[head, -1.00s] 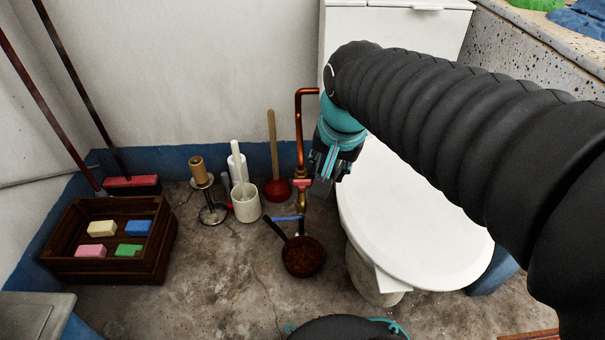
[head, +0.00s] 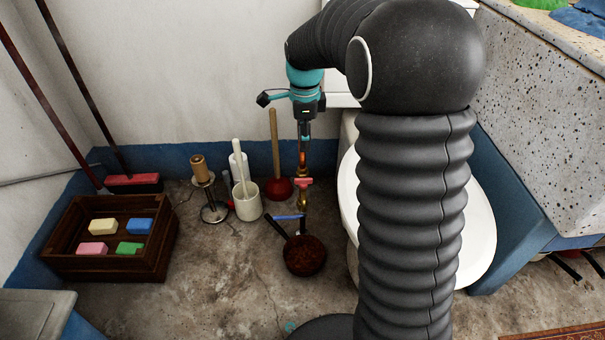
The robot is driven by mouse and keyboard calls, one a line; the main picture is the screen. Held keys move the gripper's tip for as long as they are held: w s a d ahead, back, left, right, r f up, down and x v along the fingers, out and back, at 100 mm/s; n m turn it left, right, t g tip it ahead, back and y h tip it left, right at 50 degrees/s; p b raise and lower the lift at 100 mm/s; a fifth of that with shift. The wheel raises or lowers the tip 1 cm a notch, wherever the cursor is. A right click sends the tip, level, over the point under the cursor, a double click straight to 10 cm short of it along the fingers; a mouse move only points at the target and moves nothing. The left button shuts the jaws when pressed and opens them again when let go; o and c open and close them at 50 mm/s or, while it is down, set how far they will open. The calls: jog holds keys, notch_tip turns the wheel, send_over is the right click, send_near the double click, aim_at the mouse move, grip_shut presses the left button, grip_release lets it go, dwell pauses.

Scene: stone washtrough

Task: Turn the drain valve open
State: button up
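A brass and copper pipe (head: 302,169) stands by the back wall, left of the toilet. It has a red handle (head: 304,183) partway up. A blue lever (head: 288,217) lies lower, near the pipe's foot, pointing left. Which of these is the drain valve I cannot tell. My gripper (head: 306,136) points down above the red handle in the picture and hides the upper pipe. It appears apart from the handle. Its fingers look narrow and small from here, and I cannot tell whether they are open.
A rusty pan (head: 304,256) sits on the floor below the pipe. A plunger (head: 278,188), a white brush holder (head: 247,203) and a paper-roll stand (head: 213,212) stand to the left. The white toilet (head: 484,230) is on the right. A wooden crate (head: 105,268) is at far left.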

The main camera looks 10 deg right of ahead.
aim_at(303, 179)
jog(key=f, duration=0.4)
jog(key=f+b, duration=0.1)
jog(key=f, duration=0.4)
jog(key=f+b, duration=0.1)
jog(key=f, duration=0.4)
jog(key=shift+w+f, duration=0.2)
jog(key=shift+w, duration=0.1)
grip_shut()
